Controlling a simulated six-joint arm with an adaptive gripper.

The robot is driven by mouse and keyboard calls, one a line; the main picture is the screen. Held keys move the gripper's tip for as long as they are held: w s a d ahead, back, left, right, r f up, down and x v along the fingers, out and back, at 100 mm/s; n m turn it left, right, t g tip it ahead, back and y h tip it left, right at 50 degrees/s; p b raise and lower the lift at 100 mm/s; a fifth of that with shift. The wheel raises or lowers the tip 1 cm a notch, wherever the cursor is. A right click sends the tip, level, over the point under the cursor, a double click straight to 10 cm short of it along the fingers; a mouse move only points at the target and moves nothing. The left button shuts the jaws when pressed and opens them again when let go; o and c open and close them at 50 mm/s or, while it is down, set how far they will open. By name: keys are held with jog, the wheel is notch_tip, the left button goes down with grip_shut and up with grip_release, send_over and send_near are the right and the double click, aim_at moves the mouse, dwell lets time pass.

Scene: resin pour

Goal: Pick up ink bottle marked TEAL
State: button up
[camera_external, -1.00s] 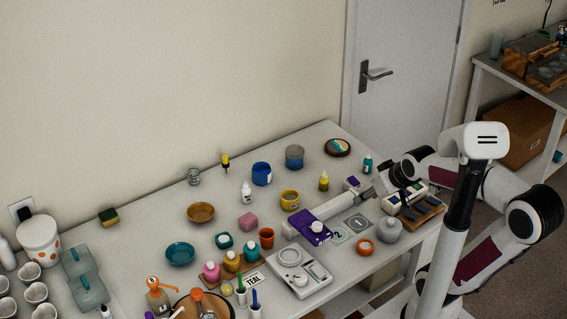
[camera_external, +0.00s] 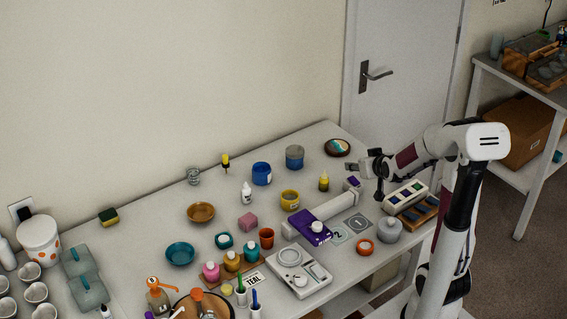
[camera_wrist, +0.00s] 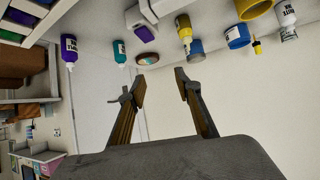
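The teal bottle (camera_wrist: 119,52) with a white label shows upside down in the wrist view, left of my fingers and apart from them. Its label is too small to read. In the external view my gripper hides the place where it stood. My gripper (camera_external: 353,168) is above the back right of the table, fingers toward the left. In the wrist view my gripper (camera_wrist: 161,84) is open, with nothing between the fingertips. A card reading TEAL (camera_external: 254,280) lies at the table's front, by a row of small bottles.
A purple bottle (camera_wrist: 69,50) stands beside the teal one. A yellow bottle (camera_external: 324,181), a round dish (camera_external: 337,147) and a grey-blue jar (camera_external: 294,157) are near my gripper. The wall and door lie behind.

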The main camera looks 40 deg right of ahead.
aim_at(365, 156)
jog(key=shift+w+d+f+m+t+h, duration=0.25)
jog(key=shift+w+d+f+h, duration=0.35)
jog(key=shift+d+f, duration=0.8)
jog(key=shift+w+d+f+m+t+h, duration=0.15)
jog(key=shift+w+d+f+m+h, duration=0.35)
jog(key=shift+d, duration=1.65)
jog(key=shift+w+d+f+m+t+h, duration=0.2)
jog(key=shift+w+d+f+h, duration=0.45)
jog(key=shift+d+f, duration=0.85)
jog(key=shift+d+r, duration=0.25)
jog(key=shift+r, duration=0.05)
jog(key=shift+x, duration=1.3)
jog(key=shift+x, duration=2.6)
jog(key=shift+s, duration=0.1)
jog(key=shift+f+y, duration=0.15)
jog(key=shift+y, duration=0.1)
grip_shut()
